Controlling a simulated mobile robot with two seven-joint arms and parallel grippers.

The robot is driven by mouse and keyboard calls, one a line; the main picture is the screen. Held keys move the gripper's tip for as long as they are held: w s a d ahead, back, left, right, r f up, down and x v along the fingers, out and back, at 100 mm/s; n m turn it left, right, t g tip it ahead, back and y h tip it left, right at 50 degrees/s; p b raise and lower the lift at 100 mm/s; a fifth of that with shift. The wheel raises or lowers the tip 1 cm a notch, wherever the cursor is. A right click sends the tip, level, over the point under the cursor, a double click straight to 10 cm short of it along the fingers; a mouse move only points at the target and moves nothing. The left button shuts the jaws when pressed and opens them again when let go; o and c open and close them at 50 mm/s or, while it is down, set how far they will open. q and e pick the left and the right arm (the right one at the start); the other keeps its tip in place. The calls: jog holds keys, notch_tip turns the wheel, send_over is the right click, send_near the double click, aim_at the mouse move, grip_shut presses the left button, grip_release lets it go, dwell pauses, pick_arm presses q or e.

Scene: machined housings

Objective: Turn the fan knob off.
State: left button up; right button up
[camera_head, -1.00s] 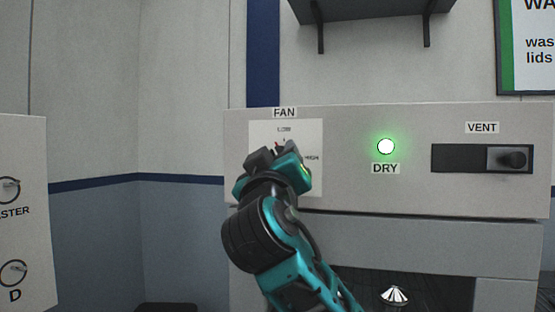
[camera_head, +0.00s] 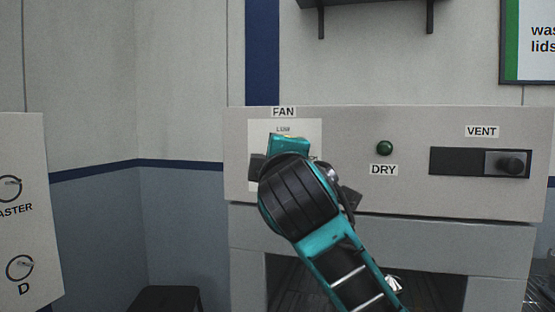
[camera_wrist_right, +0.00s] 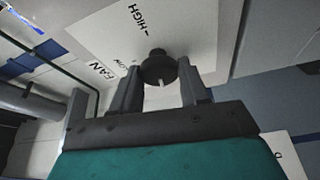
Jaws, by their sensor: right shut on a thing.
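The fan knob (camera_wrist_right: 159,71) is a dark round knob with a short white mark on its rim, pointing toward my gripper in the right wrist view. It sits on a white plate (camera_wrist_right: 200,35) with HIGH and LOW markings; an OFF marking cannot be made out. My right gripper (camera_wrist_right: 160,84) is shut on the knob, one finger on each side. In the head view my right arm and wrist cover the knob and much of the white plate (camera_head: 257,136) under the FAN label (camera_head: 284,112). My left gripper is not in view.
To the right on the same housing are the unlit dark green DRY lamp (camera_head: 385,148) and the VENT slider (camera_head: 508,164). A shelf (camera_head: 375,14) hangs above. Another panel (camera_head: 30,150) stands at the far left. An opening lies below the housing.

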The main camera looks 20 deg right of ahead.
jog(key=shift+n+g, duration=0.4)
jog(key=shift+n, duration=0.6)
jog(key=o, duration=1)
jog(key=shift+y, duration=0.3)
jog(key=shift+s+a, duration=0.45)
jog(key=shift+s, duration=1.65)
jog(key=shift+s+a, duration=0.4)
jog(key=shift+s, duration=1.75)
jog(key=shift+s+a, duration=0.45)
jog(key=shift+s, duration=1.65)
